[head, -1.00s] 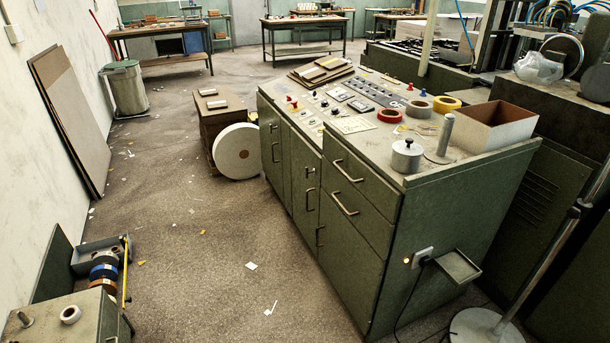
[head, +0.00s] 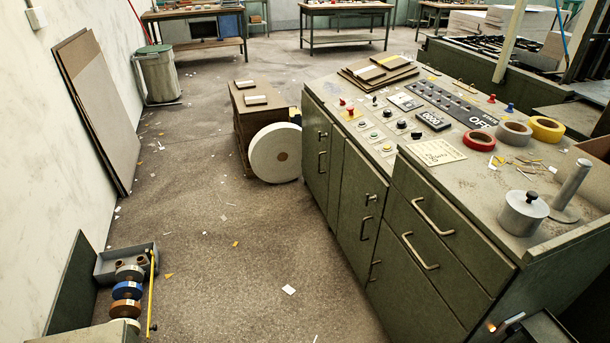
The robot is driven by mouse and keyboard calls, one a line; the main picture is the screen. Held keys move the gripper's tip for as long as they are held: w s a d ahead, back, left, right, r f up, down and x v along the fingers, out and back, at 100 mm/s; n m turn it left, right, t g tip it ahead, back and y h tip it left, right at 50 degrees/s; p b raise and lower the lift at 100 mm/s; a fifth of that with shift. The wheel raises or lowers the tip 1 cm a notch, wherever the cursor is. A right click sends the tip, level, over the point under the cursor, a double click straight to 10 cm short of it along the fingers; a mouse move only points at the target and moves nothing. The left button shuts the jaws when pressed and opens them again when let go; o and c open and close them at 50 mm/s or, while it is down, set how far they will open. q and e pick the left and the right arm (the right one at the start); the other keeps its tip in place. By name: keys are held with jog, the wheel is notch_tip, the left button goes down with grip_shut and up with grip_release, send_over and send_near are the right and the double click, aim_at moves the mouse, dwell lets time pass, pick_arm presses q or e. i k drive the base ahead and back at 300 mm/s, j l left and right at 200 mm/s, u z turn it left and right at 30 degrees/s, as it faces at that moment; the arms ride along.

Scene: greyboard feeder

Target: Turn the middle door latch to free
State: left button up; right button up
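The green control cabinet (head: 440,300) stands at the right, its front facing the aisle. Its middle door (head: 358,215) has a small dark latch (head: 371,197) near the top edge, with a bar handle (head: 365,228) below it. The latch is too small to tell which way it is turned. The door at the far left end has a similar latch (head: 322,134) and a handle (head: 321,160). The middle door looks closed. Neither of my grippers is in view.
Drawers with bar handles (head: 420,252) sit right of the middle door. A white roll (head: 275,153) and a brown carton stack (head: 262,110) stand beyond the cabinet. A tape rack (head: 127,262) is at lower left. The aisle floor (head: 240,260) between is mostly clear.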

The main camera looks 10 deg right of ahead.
aim_at(375, 197)
jog(key=i+j, duration=0.1)
jog(key=i, duration=0.8)
jog(key=i+j, duration=0.15)
jog(key=i, duration=0.75)
jog(key=i+j+z, duration=0.1)
jog(key=i+z, duration=0.35)
jog(key=i+j+z, duration=0.15)
jog(key=z, duration=0.3)
jog(key=i+j+z, duration=0.35)
jog(key=z, duration=0.15)
jog(key=i+j+z, duration=0.2)
jog(key=j+z, duration=0.25)
